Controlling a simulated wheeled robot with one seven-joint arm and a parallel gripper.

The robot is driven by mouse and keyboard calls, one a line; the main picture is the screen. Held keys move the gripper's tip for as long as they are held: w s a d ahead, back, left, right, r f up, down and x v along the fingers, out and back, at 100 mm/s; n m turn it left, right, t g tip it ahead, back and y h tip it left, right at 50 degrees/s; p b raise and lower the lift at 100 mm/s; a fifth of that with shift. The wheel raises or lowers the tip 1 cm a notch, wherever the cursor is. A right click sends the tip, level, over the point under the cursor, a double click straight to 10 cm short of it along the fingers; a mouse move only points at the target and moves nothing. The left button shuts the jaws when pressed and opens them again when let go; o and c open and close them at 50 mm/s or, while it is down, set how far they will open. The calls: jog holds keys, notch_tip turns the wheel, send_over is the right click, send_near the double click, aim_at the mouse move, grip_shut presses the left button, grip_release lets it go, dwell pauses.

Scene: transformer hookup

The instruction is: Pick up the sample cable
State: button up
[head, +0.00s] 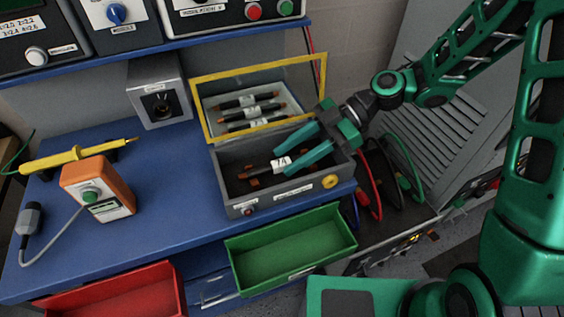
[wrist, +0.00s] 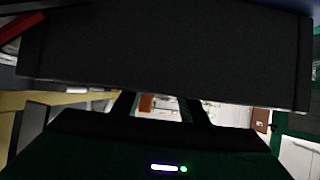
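The sample cable (head: 281,164), a short black piece with a white label and copper-coloured ends, lies in the open grey box (head: 285,203) on the blue bench. My gripper (head: 287,155) has its two teal fingers spread over the right side of the box, with the fingertips close to the cable's label. The head view does not clearly show whether they touch it. In the wrist view the fingers of my gripper (wrist: 160,104) stand apart, and a large dark shape covers most of the picture. I cannot make out the cable there.
The box's yellow-framed lid (head: 195,110) stands open behind, with several similar labelled cables (head: 248,103). Green (head: 290,250) and red (head: 115,290) drawers stick out in front. Coloured cables (head: 373,180) hang right.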

jog(key=shift+s+a+f, duration=0.2)
jog(key=shift+a+f, duration=0.05)
jog(key=shift+a, duration=0.15)
grip_shut()
